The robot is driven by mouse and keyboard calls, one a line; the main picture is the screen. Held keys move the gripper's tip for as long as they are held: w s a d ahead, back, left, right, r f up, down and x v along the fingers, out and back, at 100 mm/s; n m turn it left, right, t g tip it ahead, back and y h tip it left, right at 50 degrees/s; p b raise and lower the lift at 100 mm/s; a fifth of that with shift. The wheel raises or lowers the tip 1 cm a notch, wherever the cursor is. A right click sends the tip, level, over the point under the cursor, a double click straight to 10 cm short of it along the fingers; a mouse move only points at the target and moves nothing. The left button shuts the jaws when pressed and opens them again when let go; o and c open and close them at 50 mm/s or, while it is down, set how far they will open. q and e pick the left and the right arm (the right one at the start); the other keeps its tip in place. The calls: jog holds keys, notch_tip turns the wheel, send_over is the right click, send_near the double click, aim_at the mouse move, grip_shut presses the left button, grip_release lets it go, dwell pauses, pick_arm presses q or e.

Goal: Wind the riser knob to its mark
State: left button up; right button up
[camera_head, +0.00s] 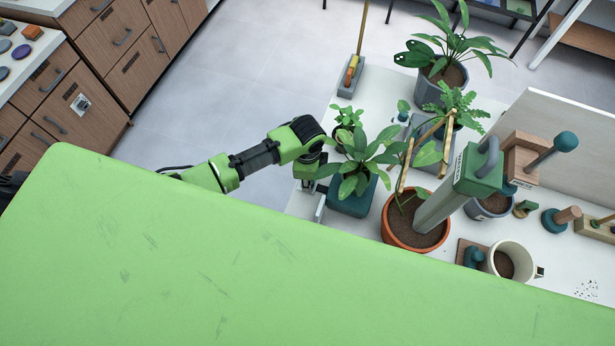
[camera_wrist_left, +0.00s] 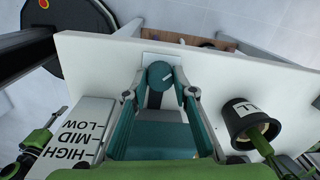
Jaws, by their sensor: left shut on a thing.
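In the left wrist view a round teal knob (camera_wrist_left: 161,75) with a pale line on its face sits between the two fingers of my left gripper (camera_wrist_left: 160,84). The gripper is shut on it. In the head view my left gripper (camera_head: 308,184) is at the left end of the white bench, beside a teal block (camera_head: 352,200) under a broad-leaved plant (camera_head: 362,160). The knob is hidden there. My right gripper is not in view.
A dark labelled pot (camera_wrist_left: 248,122) stands close to the gripper in the wrist view. An orange pot (camera_head: 398,232), a grey pot (camera_head: 428,90) and a mug (camera_head: 515,262) crowd the bench. Open floor (camera_head: 220,90) lies left of the bench.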

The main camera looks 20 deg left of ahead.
pick_arm(q)
jog(key=n, duration=0.7)
jog(key=shift+w+d+r, duration=0.1)
jog(key=n, duration=0.6)
jog(key=shift+n, duration=0.4)
jog(key=n, duration=0.6)
jog(key=shift+d+g, duration=0.1)
jog(key=shift+g, duration=0.3)
jog(key=n, duration=0.5)
jog(key=shift+w, duration=0.1)
jog(key=shift+n, duration=0.4)
jog(key=o, duration=1.1)
